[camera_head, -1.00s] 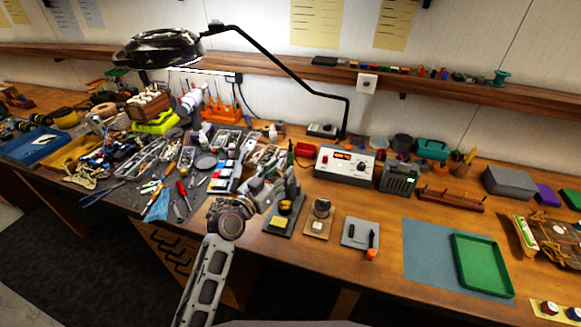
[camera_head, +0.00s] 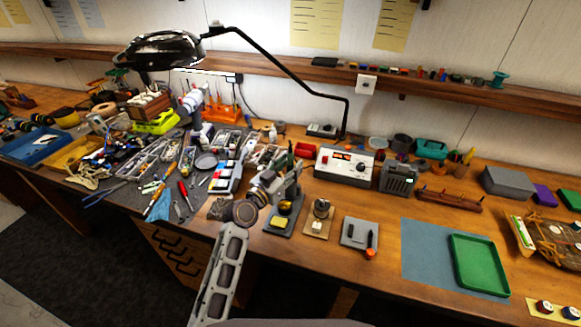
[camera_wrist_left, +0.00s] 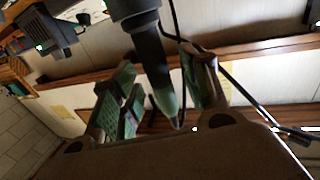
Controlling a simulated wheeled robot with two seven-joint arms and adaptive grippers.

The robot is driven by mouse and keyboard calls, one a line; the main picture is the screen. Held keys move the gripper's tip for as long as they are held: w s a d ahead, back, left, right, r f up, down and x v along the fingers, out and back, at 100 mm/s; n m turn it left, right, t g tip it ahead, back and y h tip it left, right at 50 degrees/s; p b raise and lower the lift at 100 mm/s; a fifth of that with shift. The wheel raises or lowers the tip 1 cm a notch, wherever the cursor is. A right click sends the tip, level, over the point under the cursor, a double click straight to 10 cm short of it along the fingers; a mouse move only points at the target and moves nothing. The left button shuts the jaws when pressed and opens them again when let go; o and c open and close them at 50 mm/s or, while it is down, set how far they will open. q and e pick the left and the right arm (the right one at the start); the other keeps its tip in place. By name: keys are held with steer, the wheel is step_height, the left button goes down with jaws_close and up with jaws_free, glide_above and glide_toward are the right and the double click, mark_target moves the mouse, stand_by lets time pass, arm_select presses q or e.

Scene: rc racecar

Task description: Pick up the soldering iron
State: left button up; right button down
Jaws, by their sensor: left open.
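My left gripper (camera_head: 286,184) is over the workbench, just above the stand with a yellow sponge (camera_head: 279,222). In the left wrist view its two green-padded fingers (camera_wrist_left: 165,95) are open. A dark, tapering tool (camera_wrist_left: 152,55), which looks like the soldering iron, comes down from the top between the fingers, with a thin black cable close by. Whether it touches a finger I cannot tell. In the head view the gripper hides most of the iron and part of its stand. My right gripper is not in view.
The white soldering station (camera_head: 345,165) stands behind, right of the gripper. A small wooden-based holder (camera_head: 318,222) and a grey plate (camera_head: 352,240) are to the right. A lamp (camera_head: 165,48) arches over the cluttered left side. A blue mat (camera_head: 422,250) with a green tray (camera_head: 478,262) lies right.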

arm_select(q)
steer(key=shift+w+d, duration=0.3)
steer(key=shift+w, duration=0.15)
jaws_close()
stand_by(0.3)
steer(key=shift+r, duration=0.15)
